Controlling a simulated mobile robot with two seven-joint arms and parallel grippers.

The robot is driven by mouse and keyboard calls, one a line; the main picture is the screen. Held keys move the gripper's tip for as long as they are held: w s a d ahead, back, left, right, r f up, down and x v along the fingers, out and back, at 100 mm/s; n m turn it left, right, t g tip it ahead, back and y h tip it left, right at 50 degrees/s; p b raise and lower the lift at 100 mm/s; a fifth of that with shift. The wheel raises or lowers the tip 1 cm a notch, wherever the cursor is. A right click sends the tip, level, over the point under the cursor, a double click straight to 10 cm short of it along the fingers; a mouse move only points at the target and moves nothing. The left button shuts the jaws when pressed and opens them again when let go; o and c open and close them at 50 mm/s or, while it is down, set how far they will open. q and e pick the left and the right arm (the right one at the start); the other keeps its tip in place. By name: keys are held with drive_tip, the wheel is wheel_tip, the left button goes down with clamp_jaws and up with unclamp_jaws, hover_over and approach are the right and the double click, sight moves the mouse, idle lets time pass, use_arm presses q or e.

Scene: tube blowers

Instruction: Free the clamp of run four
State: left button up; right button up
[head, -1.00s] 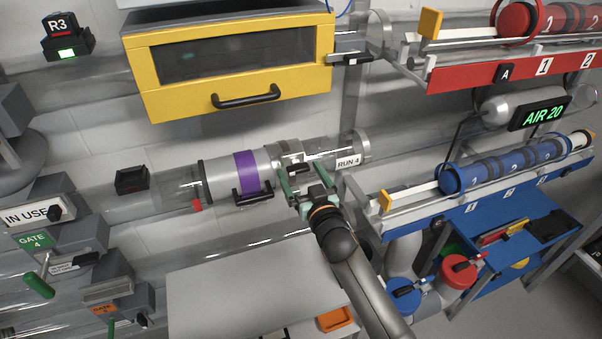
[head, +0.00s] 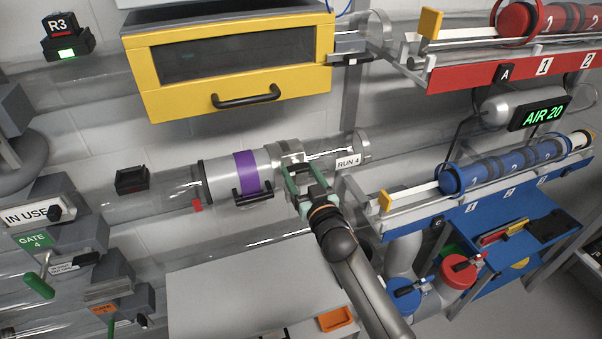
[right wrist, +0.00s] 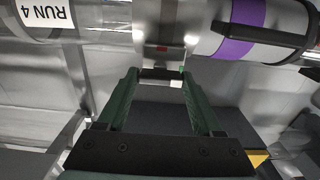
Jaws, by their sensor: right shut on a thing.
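The clear tube of run four, with its RUN 4 label (head: 348,162), crosses the wall in the head view. A grey metal clamp (head: 290,149) wraps it, just right of a grey carrier (head: 222,178) with a purple band. In the right wrist view the clamp (right wrist: 158,20) is ahead and shows a small red mark. My right gripper (head: 302,168) is at the clamp's lower front. In the right wrist view its green fingers (right wrist: 161,74) are on either side of the clamp's dark handle bar (right wrist: 161,73), shut on it. My left gripper is out of view.
A yellow-framed box (head: 240,105) with a black handle hangs above the tube. A grey cabinet top (head: 240,295) lies below. A blue rack (head: 500,200) and a red rack (head: 510,65) stand to the right. Gate levers (head: 40,285) are at the left.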

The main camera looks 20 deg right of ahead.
drive_tip(key=shift+n, duration=0.4)
drive_tip(key=n, duration=0.4)
drive_tip(key=shift+p, duration=0.35)
drive_tip(key=n, duration=0.4)
drive_tip(key=shift+n, duration=0.3)
drive_tip(key=n, duration=0.8)
drive_tip(key=shift+n, duration=0.4)
drive_tip(key=o, duration=1.3)
drive_tip(key=shift+o, duration=0.2)
